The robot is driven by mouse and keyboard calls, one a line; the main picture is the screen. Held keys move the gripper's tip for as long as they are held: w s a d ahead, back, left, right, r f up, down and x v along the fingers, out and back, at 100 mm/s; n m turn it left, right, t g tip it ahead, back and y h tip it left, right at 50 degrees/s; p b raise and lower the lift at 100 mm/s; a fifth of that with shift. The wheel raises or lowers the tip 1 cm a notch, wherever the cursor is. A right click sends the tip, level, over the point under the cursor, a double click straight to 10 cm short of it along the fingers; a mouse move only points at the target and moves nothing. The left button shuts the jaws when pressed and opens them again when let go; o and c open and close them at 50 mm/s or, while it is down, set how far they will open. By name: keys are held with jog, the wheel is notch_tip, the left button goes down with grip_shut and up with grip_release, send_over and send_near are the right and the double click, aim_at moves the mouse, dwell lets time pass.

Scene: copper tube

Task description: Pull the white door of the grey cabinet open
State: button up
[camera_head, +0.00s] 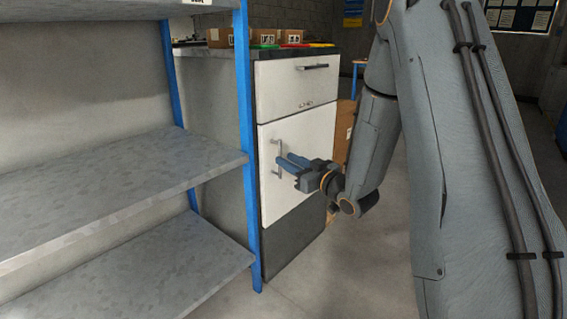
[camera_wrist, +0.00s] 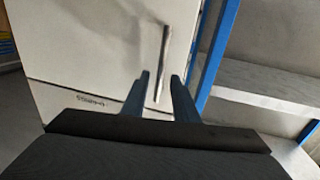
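The grey cabinet (camera_head: 295,245) stands behind the blue-posted shelf, with its white door (camera_head: 305,135) below a white drawer. The door looks shut. A vertical metal handle (camera_head: 278,157) is near the door's left edge; it also shows in the wrist view (camera_wrist: 162,62). My gripper (camera_head: 287,162) is at the handle, its blue-grey fingers pointing at the door. In the wrist view, my gripper (camera_wrist: 160,88) has its two fingers apart, with the lower end of the handle showing between them. I cannot tell whether either finger touches the handle.
A grey shelf unit (camera_head: 120,185) with blue posts (camera_head: 247,130) stands close to the cabinet's left side. The white drawer (camera_head: 296,83) has a dark handle. Cardboard boxes (camera_head: 270,37) sit on the cabinet top. Bare floor (camera_head: 350,265) lies in front of the cabinet.

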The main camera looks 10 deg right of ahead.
jog(key=shift+b+x, duration=0.35)
jog(key=shift+x, duration=1.1)
grip_shut()
jog(key=shift+s, duration=0.15)
